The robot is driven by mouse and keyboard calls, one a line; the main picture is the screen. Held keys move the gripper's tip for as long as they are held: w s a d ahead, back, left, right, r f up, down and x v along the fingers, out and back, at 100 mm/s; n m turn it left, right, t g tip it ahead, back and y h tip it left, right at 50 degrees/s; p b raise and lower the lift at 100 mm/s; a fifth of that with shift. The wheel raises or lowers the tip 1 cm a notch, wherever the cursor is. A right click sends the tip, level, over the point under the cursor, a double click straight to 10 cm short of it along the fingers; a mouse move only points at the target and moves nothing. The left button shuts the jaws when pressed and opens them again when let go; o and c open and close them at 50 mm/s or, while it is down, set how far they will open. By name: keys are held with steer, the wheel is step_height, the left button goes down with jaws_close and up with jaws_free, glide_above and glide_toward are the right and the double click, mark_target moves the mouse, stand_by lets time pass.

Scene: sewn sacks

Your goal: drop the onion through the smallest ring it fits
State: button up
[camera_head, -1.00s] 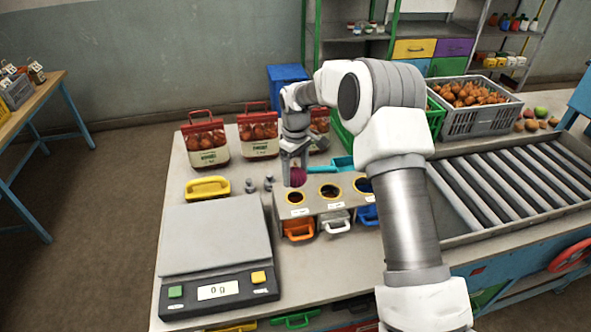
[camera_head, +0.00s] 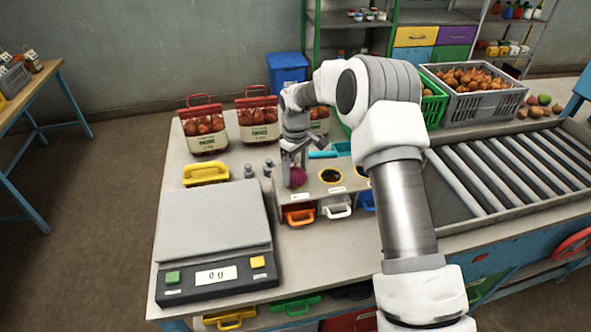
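A dark red onion (camera_head: 297,179) is between the fingers of my gripper (camera_head: 295,168), which points down and looks shut on it. The onion is at the left ring of the grey ring box and covers that ring; I cannot tell whether it touches the rim. The middle ring (camera_head: 330,176) is a dark hole with a yellow rim, open and empty. The right ring (camera_head: 361,171) is partly hidden by my arm. Orange (camera_head: 299,216) and white (camera_head: 337,209) drawer handles are on the front of the ring box (camera_head: 312,188).
A scale (camera_head: 212,240) reading 0 g stands at the front left. A yellow-handled block (camera_head: 206,173) and small grey weights (camera_head: 250,171) are left of the ring box. Onion bags (camera_head: 205,130) stand behind. A roller conveyor (camera_head: 510,170) and an onion crate (camera_head: 474,98) are at the right.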

steer(key=shift+o, duration=1.1)
step_height(320, 180, up, 18)
steer(key=b, duration=0.1)
steer(key=shift+f+b, duration=0.25)
steer(key=shift+b, duration=0.05)
stand_by(0.7)
